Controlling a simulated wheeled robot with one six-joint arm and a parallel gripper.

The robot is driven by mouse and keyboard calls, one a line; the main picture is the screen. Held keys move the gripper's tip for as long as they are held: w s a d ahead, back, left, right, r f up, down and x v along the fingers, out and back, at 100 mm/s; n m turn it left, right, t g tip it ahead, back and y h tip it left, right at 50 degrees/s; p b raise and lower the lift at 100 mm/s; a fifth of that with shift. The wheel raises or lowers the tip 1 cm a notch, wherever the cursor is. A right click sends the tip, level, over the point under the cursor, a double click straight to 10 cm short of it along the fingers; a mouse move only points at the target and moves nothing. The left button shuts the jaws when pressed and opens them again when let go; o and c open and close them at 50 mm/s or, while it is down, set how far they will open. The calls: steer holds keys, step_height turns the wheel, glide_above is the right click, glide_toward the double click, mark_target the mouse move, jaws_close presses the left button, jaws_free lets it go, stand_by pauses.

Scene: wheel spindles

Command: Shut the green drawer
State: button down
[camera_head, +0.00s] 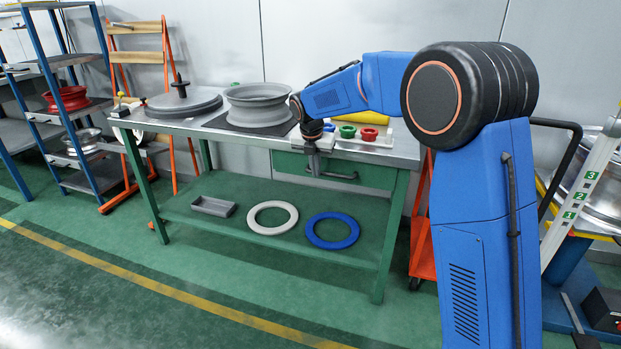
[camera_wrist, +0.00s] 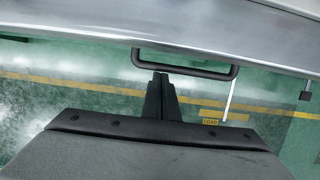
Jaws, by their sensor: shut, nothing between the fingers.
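The green drawer (camera_head: 374,177) is under the right part of the workbench top, with a dark bar handle (camera_head: 342,177) on its front. I cannot tell how far it stands out. My gripper (camera_head: 314,172) points down at the left end of the handle, in front of the drawer, and hides part of it. In the wrist view my gripper (camera_wrist: 161,77) is shut and empty. Its tips lie just below the handle bar (camera_wrist: 190,72), left of its middle. I cannot tell whether they touch it.
The workbench top (camera_head: 402,148) carries a grey wheel rim (camera_head: 258,103), green and red cups (camera_head: 369,134) and a yellow part. Its lower shelf (camera_head: 272,247) holds a grey tray, a white ring and a blue ring (camera_head: 333,244). Open floor lies in front.

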steer(key=shift+w+d+r, duration=0.1)
steer(key=shift+w+d, duration=0.1)
steer(key=shift+w, duration=0.3)
steer(key=shift+w+d+r, duration=0.1)
steer(key=shift+w+d, duration=0.05)
steer(key=shift+w, duration=0.35)
steer(key=shift+w, duration=0.1)
